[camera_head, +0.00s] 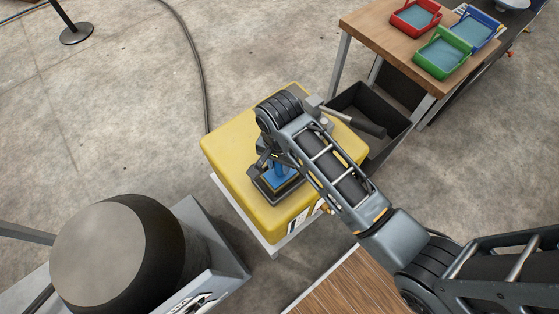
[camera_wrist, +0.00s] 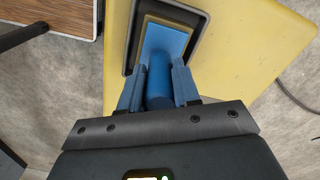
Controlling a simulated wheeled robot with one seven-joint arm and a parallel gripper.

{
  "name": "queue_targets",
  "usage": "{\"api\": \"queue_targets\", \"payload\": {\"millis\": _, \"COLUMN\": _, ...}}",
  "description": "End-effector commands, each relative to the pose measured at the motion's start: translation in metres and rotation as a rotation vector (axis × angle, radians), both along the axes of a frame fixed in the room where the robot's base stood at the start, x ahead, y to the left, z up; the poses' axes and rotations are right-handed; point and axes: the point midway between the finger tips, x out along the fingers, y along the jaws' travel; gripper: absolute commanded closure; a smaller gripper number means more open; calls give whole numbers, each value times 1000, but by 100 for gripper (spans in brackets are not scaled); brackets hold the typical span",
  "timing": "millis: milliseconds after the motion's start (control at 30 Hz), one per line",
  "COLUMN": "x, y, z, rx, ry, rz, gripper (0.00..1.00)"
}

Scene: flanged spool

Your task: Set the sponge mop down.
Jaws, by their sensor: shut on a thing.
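The sponge mop (camera_head: 281,171) has a blue upright handle and a blue plate over a tan sponge edge. It is at the dark-rimmed tray (camera_head: 264,196) on the yellow block-like stand (camera_head: 232,150). In the wrist view the mop (camera_wrist: 166,42) appears within the tray's dark rim (camera_wrist: 132,40); I cannot tell whether its sponge touches the tray floor. My gripper (camera_wrist: 159,88) is shut on the blue handle, one blue finger on each side. In the head view my arm hides much of the gripper.
A wooden table (camera_head: 375,30) at the upper right holds red (camera_head: 416,16), green (camera_head: 442,52) and blue (camera_head: 477,30) trays. A black open bin (camera_head: 365,105) stands beside the yellow stand. A large dark drum (camera_head: 120,245) is at the lower left. A cable (camera_head: 199,75) crosses the floor.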

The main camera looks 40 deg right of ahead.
Motion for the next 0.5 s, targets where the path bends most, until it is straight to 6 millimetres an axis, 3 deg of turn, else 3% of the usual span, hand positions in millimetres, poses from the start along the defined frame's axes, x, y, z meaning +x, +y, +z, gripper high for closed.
{"api": "queue_targets", "payload": {"millis": 400, "x": 0, "y": 0, "z": -5, "rx": 0, "ry": 0, "rz": 0, "gripper": 97}}
{"api": "queue_targets", "payload": {"millis": 433, "x": 0, "y": 0, "z": -5, "rx": 0, "ry": 0, "rz": 0, "gripper": 67}}
{"api": "queue_targets", "payload": {"millis": 500, "x": 0, "y": 0, "z": -5, "rx": 0, "ry": -1, "rz": 0, "gripper": 60}}
